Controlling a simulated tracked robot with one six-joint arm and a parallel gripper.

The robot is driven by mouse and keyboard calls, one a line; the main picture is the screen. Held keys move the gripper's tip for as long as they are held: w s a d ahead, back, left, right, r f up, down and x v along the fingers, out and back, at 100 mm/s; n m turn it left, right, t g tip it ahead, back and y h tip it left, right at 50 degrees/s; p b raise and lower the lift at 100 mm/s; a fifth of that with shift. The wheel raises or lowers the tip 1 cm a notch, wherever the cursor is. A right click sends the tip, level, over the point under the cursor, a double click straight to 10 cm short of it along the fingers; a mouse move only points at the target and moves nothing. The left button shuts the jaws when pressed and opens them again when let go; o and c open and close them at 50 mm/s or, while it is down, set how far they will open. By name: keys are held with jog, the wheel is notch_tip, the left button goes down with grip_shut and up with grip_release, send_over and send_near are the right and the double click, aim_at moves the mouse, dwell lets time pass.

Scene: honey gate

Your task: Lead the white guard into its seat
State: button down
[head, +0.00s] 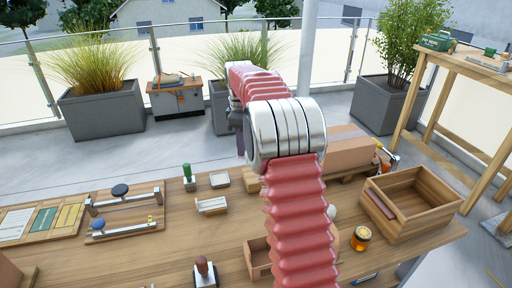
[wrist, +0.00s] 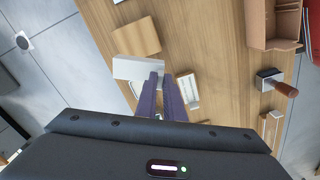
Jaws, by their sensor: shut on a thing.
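My gripper (wrist: 172,82) has purple fingers and is shut on a white block-like piece, the white guard (wrist: 136,68), in the wrist view. The guard is held at the fingertips above the wooden table, next to a plain wooden block (wrist: 136,37). I cannot tell whether it touches the block. In the head view my arm hides the guard and most of the gripper; only a bit of purple finger (head: 240,145) shows. A small wooden piece with a pale face (head: 211,205) stands on the table. I cannot tell which thing is the seat.
A white-rimmed tray (head: 220,180) and a green-topped item (head: 188,178) stand at the table's back. A rail board (head: 125,210) lies left.

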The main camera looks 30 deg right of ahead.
jog(key=a+r+m, duration=0.2)
jog(key=a+m, duration=0.4)
jog(key=a, duration=0.4)
jog(key=a+r+m, duration=0.3)
jog(key=a+m, duration=0.4)
jog(key=a, duration=0.3)
jog(key=shift+s+a, duration=0.3)
jog(key=shift+s, duration=0.05)
